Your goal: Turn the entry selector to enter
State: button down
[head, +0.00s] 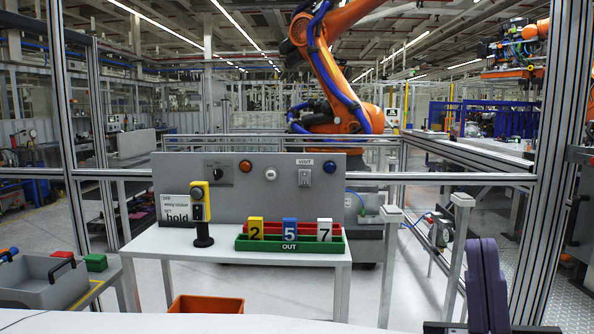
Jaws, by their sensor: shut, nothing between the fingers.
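A grey panel (262,205) stands upright at the back of a white table. A dark rotary selector (218,172) on a small dark plate sits at its upper left; it looks like the entry selector. Its pointer direction and markings are too small to read. A white sign (176,209) at the panel's lower left has small text and a large word "hold".
A yellow device on a black stand (203,240) rises before the panel's left part. A green tray (290,245) marked OUT and a red tray (334,230) hold tags 2, 5 and 7. The table's front strip (235,258) is clear. An orange bin (206,304) is below.

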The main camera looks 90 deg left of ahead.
aim_at(218, 173)
jog(key=u, duration=3.1)
jog(key=i+j+u, duration=0.1)
jog(key=i+j, duration=0.3)
jog(key=i, duration=0.15)
jog(key=i+j+u, duration=0.1)
jog(key=i+j, duration=0.25)
jog(key=i, duration=0.2)
